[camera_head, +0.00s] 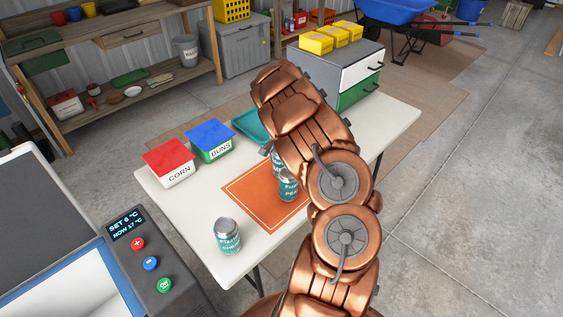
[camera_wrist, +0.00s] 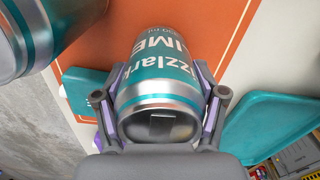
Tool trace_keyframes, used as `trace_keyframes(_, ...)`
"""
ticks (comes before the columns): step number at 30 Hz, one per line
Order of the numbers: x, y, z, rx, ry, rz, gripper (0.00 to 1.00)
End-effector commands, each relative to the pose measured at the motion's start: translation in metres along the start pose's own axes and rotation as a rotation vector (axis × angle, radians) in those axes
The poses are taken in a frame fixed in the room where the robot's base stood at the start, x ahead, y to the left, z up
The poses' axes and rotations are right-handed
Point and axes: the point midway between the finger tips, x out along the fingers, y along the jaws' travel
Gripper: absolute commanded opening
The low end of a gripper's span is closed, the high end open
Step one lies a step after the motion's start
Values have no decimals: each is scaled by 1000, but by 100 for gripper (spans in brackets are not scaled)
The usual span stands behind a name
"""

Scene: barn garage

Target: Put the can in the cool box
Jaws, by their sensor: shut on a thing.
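My gripper (camera_wrist: 160,98) is shut on a silver and teal can (camera_wrist: 158,70) in the wrist view, with a finger on each side; "LIME" shows on its label. Another like can (camera_wrist: 22,35) is close by at the upper left. A further can (camera_head: 227,236) stands on the table's near part. The cool box (camera_head: 145,262) is at the lower left, its lid raised, its pale inside partly in view, its display reading SET 6, NOW 17.
The white table (camera_head: 183,208) bears an orange mat (camera_head: 249,203), a red-lidded CORN box (camera_head: 168,163), a blue-lidded BUNS box (camera_head: 210,141), a teal tray (camera_head: 247,122) and a drawer unit (camera_head: 357,75) with yellow boxes. Clear floor lies at the right.

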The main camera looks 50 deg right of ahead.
Motion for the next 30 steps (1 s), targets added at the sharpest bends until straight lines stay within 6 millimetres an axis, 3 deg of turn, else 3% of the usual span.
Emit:
trace_keyframes(5, -8, 0, 1, -1, -1, 2, 13)
trace_keyframes(15, -66, -2, -1, -1, 4, -4, 12)
trace_keyframes(21, -90, -1, 0, -1, -1, -1, 12)
trace_keyframes(30, -100, 0, 0, 1, -1, 1, 11)
